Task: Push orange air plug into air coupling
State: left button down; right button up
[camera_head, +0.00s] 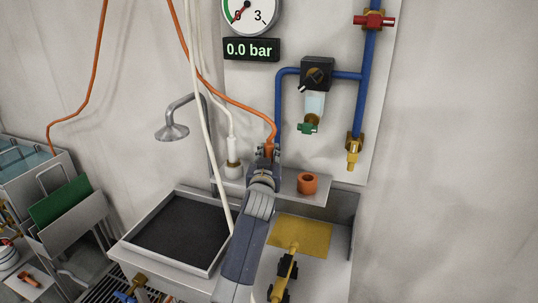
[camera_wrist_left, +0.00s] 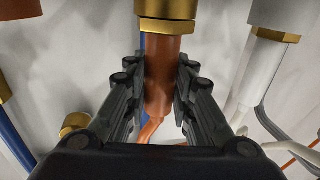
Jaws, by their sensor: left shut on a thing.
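My left gripper (camera_head: 267,152) is shut around the orange air plug (camera_head: 269,146), above the small shelf under the gauge. An orange hose runs up from the plug in the head view. In the left wrist view the orange plug (camera_wrist_left: 165,65) lies between the black fingers, its hose leaving towards the bottom. At its other end is a wider brass-coloured collar (camera_wrist_left: 167,25), in line with the plug and seemingly meeting it. I cannot tell how deep the plug sits there. In the head view my gripper and arm hide this spot.
A white plug (camera_head: 232,150) with its hose stands just left on the shelf. An orange ring-shaped socket (camera_head: 307,183) is to the right. The display (camera_head: 251,50) reads 0.0 bar. Blue pipes (camera_head: 367,80) and a black regulator (camera_head: 317,74) are on the wall panel. A dark tray (camera_head: 180,233) lies below.

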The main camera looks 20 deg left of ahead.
pick_arm(q)
jog(key=c, duration=1.3)
grip_release()
notch_tip(320, 180, up, 10)
